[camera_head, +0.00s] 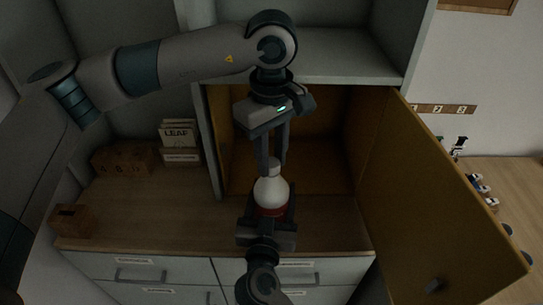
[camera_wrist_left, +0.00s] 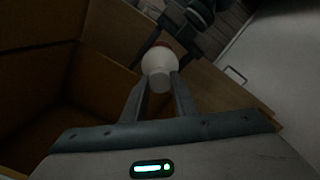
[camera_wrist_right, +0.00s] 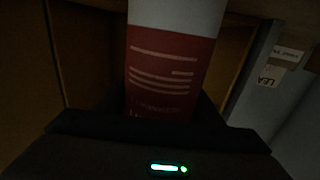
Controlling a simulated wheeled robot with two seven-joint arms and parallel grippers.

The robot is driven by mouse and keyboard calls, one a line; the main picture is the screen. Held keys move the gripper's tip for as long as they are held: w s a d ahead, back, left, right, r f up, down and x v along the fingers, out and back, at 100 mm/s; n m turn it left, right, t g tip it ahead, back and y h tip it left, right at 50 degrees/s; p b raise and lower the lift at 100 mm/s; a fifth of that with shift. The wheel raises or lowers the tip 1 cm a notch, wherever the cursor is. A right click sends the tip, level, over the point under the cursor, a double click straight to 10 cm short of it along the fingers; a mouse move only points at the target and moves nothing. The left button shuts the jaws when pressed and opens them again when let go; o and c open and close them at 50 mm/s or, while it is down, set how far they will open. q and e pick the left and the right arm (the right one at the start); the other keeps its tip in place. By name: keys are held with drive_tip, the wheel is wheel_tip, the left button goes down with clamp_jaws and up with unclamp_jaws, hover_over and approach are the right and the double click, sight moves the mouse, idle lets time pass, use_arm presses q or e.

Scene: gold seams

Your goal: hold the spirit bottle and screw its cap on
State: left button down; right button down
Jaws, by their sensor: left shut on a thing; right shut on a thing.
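The spirit bottle (camera_head: 270,190) is white with a red label and stands about upright in front of the open cabinet. My right gripper (camera_head: 267,212) is shut on its body from the front. The red label with pale print fills the middle of the right wrist view (camera_wrist_right: 170,70). My left gripper (camera_head: 273,168) points down from above and is shut on the white cap (camera_head: 274,165) at the bottle's top. The left wrist view shows the cap (camera_wrist_left: 159,80) between the two fingertips, with the bottle's white shoulder (camera_wrist_left: 158,60) beyond. Whether the cap sits fully on the neck I cannot tell.
The cabinet's wooden door (camera_head: 430,200) stands open at the right. A wooden block with a slot (camera_head: 73,221) and a card reading LEAF (camera_head: 179,137) are on the counter (camera_head: 140,205) at the left. Labelled drawers (camera_head: 145,272) are below.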

use_arm(q)
drive_tip(key=shift+m, duration=0.7)
drive_tip(key=c, duration=1.3)
unclamp_jaws()
drive_tip(key=shift+c, duration=0.2)
wheel_tip(320, 180, up, 12)
use_arm(e)
drive_tip(key=shift+c, duration=2.3)
unclamp_jaws()
